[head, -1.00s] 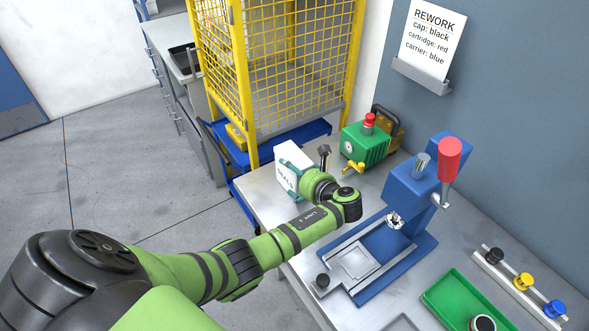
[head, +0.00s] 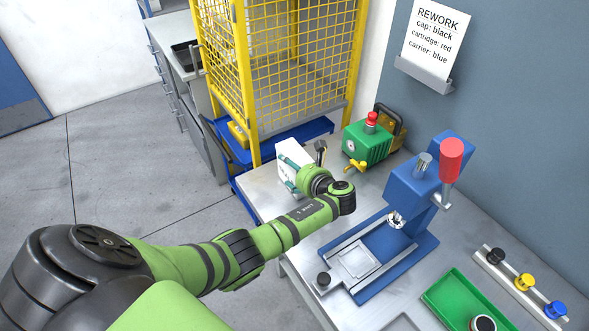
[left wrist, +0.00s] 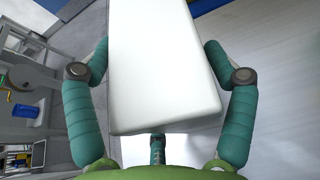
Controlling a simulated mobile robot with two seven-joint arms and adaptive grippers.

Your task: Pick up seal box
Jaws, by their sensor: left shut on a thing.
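The seal box is a white box (head: 290,154) at the far left corner of the workbench, partly hidden behind my left gripper in the head view. In the left wrist view the white box (left wrist: 163,65) fills the space between the fingers. My left gripper (head: 293,170) is shut on the box, with green fingers on either side of it; it also shows in the left wrist view (left wrist: 160,75). I cannot tell whether the box is clear of the bench top. My right gripper is not in view.
A green unit with a red knob (head: 366,145) stands right of the box. A blue press (head: 410,195) with a red handle is nearer. A green tray (head: 455,300) and a rack of coloured caps (head: 520,283) lie at right. A yellow cage (head: 240,100) stands behind.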

